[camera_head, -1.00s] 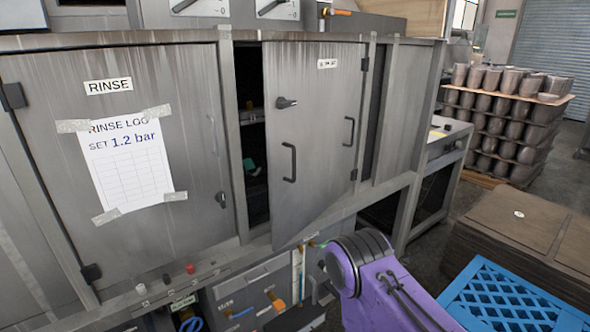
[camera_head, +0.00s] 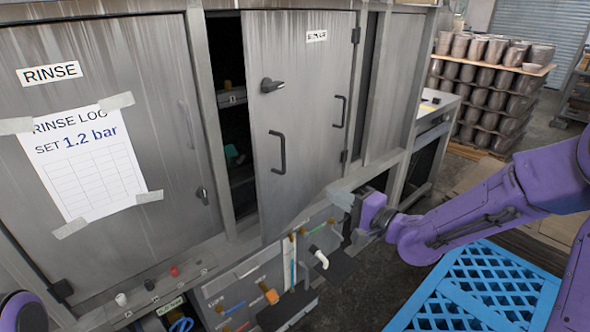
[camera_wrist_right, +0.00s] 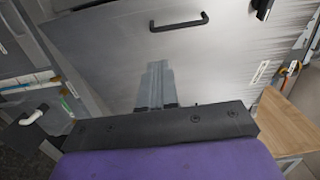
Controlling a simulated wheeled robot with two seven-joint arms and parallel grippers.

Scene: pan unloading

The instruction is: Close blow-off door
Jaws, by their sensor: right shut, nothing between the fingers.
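The blow-off door (camera_head: 302,100) is the middle grey door in the head view, hinged at its right edge. It stands ajar, with a dark gap along its left side showing the cabinet inside. It has a black handle (camera_head: 278,152), a black latch (camera_head: 271,86) and a small blurred label. My right gripper (camera_head: 338,196) is shut and empty in front of the door's lower right part. In the right wrist view its closed fingers (camera_wrist_right: 156,72) point at the grey door face (camera_wrist_right: 120,60), below a black handle (camera_wrist_right: 180,22). I cannot tell if they touch it.
The rinse door (camera_head: 110,120) at left is closed, with a taped log sheet (camera_head: 85,165). Below are pipes, a white spout (camera_head: 319,257) and dark trays. A blue lattice crate (camera_head: 470,290) stands under my right arm. Stacked pots (camera_head: 490,85) are at the back right.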

